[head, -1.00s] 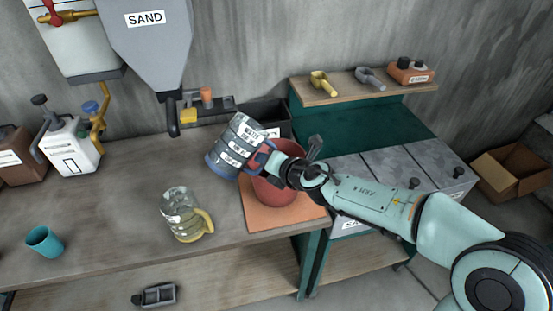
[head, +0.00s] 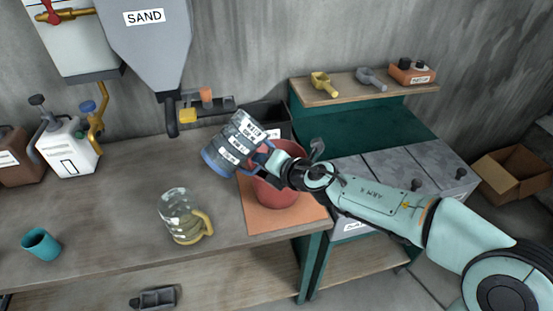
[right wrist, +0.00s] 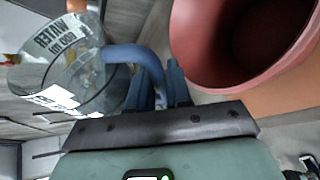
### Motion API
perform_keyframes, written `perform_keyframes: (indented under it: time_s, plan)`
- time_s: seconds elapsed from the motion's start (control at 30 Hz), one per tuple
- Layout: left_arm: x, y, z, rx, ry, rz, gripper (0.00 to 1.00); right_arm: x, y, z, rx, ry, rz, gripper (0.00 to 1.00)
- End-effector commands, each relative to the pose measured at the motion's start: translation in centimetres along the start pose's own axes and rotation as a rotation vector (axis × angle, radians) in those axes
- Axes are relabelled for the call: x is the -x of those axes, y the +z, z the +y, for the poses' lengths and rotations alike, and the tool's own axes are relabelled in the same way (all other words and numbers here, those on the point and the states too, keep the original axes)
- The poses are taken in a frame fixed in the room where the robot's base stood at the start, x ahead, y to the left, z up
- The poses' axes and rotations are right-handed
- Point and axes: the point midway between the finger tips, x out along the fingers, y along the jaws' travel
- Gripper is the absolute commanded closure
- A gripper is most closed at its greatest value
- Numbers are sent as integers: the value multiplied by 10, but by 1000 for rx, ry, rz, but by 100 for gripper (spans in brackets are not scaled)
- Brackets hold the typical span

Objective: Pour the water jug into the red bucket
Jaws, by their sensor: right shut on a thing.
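The water jug (head: 236,146) is clear with white labels, a blue base and a blue handle. It is tilted, its base to the lower left and its top to the upper right. My right gripper (head: 270,160) is shut on its handle; the right wrist view shows the jug (right wrist: 62,62) and the fingers (right wrist: 172,85) at the handle. The red bucket (head: 278,190) stands upright on an orange mat, partly behind my gripper. In the right wrist view the bucket (right wrist: 205,45) is beside the jug, its inside partly visible. No stream of water is visible. My left gripper is out of view.
A jug with a yellow handle (head: 184,218) stands left of the orange mat (head: 255,222). A teal cup (head: 41,244) is at the bench's left. A sand hopper (head: 150,45) hangs above. A shelf (head: 350,88) with scoops is behind at right.

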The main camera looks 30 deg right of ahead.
Motion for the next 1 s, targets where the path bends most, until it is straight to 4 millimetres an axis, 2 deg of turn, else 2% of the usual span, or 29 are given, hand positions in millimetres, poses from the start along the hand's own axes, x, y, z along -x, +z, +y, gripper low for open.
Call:
perform_keyframes:
  time_s: [1.0]
  plan:
    - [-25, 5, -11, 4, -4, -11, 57, -1, -8, -2, -112, 60, 34, 100]
